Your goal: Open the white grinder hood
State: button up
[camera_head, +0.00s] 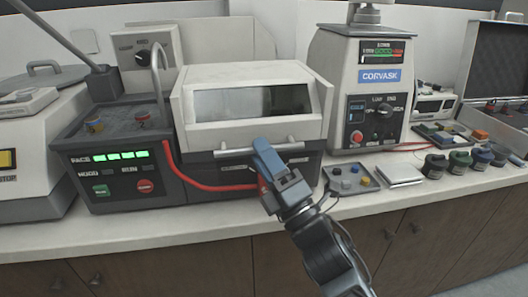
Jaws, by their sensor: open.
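The white grinder hood (251,102) with a dark window sits closed on its dark base, in the middle of the head view. A light horizontal bar handle (232,152) runs along the hood's lower front edge. My gripper (266,150) is at the right part of this bar, with its jaws open. One blue-grey finger overlaps the bar in the picture. The other finger is hard to make out, and I cannot tell whether the gripper touches the bar.
A control unit (120,165) with green lights stands left of the hood, with a red hose (200,186) curving past the base's front. A Corvask machine (352,90) stands close on the right. A small tray (350,182) and several jars lie further right on the counter (420,195).

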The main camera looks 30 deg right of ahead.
grip_shut()
dwell(0.4)
dwell(0.4)
